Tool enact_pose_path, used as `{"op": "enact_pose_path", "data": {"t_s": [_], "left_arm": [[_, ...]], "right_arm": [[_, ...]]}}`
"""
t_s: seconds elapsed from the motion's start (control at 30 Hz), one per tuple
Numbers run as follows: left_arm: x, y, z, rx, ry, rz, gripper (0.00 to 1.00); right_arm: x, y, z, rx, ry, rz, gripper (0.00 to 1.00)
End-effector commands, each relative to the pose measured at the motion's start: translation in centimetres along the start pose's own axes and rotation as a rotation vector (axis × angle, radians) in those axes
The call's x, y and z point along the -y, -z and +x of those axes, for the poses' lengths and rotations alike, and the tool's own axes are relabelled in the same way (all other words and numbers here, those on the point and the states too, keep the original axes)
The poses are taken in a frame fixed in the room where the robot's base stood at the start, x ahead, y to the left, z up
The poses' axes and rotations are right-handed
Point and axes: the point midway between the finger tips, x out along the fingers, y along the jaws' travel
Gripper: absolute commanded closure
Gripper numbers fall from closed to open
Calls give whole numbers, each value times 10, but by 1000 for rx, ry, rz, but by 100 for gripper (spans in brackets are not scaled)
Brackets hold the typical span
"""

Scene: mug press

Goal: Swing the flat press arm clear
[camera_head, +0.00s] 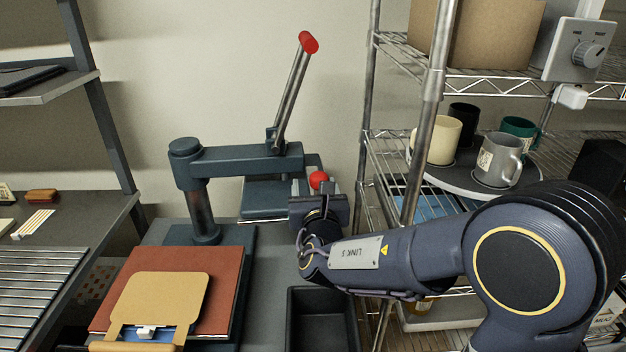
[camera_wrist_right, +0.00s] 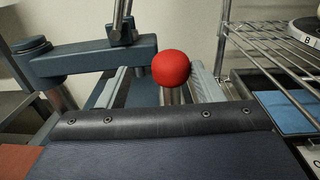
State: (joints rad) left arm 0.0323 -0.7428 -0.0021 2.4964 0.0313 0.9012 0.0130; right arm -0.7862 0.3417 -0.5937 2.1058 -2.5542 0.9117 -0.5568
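The flat press (camera_head: 240,165) is dark blue-grey, with a post at its left and a horizontal arm reaching right over a flat plate. A steel lever with a red tip (camera_head: 308,42) rises from the arm, leaning right. A red ball knob (camera_head: 318,179) on a short steel stem sits at the press's right front. My right gripper (camera_head: 317,190) is at this knob. In the right wrist view the red knob (camera_wrist_right: 171,68) stands between two spread pale fingers (camera_wrist_right: 163,82), nearer the right one; contact is unclear. My left gripper is out of view.
A wire shelf (camera_head: 385,150) with mugs on a round tray stands close at the right. A dark open bin (camera_head: 322,315) is below my right gripper. A red-brown board (camera_head: 222,290) with a tan piece lies at the front left. A slatted rack (camera_head: 35,285) is farther left.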

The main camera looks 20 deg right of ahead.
Motion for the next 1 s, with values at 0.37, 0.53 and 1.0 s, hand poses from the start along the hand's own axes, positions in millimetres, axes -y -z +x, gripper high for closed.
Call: {"op": "enact_pose_path", "data": {"t_s": [0.37,0.53,1.0], "left_arm": [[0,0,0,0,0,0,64],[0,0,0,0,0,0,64],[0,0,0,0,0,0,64]], "right_arm": [[-1,0,-36,1,-1,-1,41],[0,0,-36,1,-1,-1,41],[0,0,-35,1,-1,-1,41]]}}
